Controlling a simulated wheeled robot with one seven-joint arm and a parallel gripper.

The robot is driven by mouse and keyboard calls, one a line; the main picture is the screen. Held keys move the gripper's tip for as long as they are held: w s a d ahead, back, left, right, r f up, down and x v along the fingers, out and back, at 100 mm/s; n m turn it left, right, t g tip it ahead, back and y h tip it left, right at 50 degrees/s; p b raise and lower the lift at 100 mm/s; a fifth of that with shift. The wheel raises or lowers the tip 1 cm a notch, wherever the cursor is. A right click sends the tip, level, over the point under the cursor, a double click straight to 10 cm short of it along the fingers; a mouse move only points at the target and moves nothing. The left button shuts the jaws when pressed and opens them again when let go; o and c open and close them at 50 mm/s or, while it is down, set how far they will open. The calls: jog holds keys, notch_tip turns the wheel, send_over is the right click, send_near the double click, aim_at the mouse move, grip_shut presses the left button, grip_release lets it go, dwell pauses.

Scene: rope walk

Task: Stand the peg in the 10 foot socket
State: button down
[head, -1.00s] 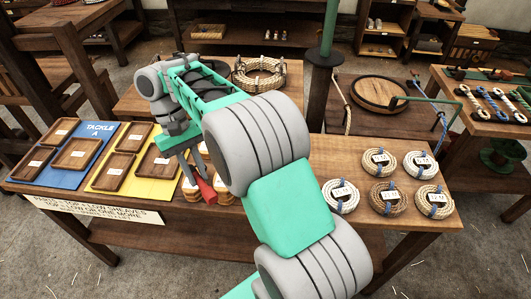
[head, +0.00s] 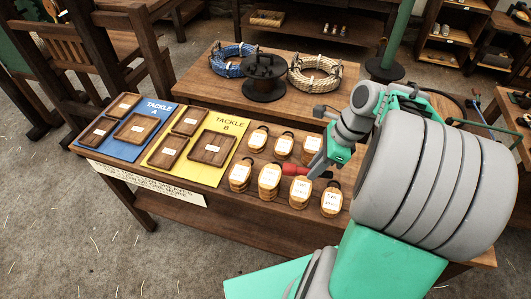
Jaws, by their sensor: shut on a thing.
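My gripper (head: 314,168) hangs over the table on the right, shut on a red peg (head: 293,170). The peg shows as a short red piece pointing left from the jaws, just above the wooden blocks. Much of it is hidden by the jaws. No socket marked 10 foot can be made out in the head view. My arm covers the right part of the table.
Several labelled wooden blocks (head: 269,178) stand below my gripper. Wooden trays (head: 213,147) lie on a blue mat (head: 154,112) and a yellow mat (head: 232,133) at left. Behind are a dark round stand (head: 264,84), a blue rope coil (head: 228,66) and a tan rope coil (head: 315,80).

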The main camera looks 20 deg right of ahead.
jog(key=m, duration=0.1)
jog(key=s+d+m+t, duration=0.1)
jog(key=m, duration=0.3)
jog(key=shift+s+d+r+h+p, duration=0.35)
jog(key=shift+s+h+p, duration=0.05)
jog(key=shift+s+d+f+m+t, duration=0.2)
jog(key=shift+m+t, duration=0.1)
jog(key=shift+m, duration=0.3)
jog(key=w+d+f, duration=0.3)
jog(key=d+f, duration=0.2)
jog(key=d, duration=0.4)
jog(key=p, duration=0.1)
send_over(343, 179)
jog(key=s, duration=0.1)
notch_tip(343, 179, down, 4)
jog(key=shift+d+f, duration=0.1)
jog(key=shift+d, duration=0.05)
jog(key=shift+d+f, duration=0.25)
jog(key=shift+d+f+p, duration=0.1)
jog(key=shift+f+p, duration=0.35)
jog(key=shift+f, duration=1.2)
jog(key=shift+f, duration=0.1)
jog(key=c, duration=1.6)
grip_release()
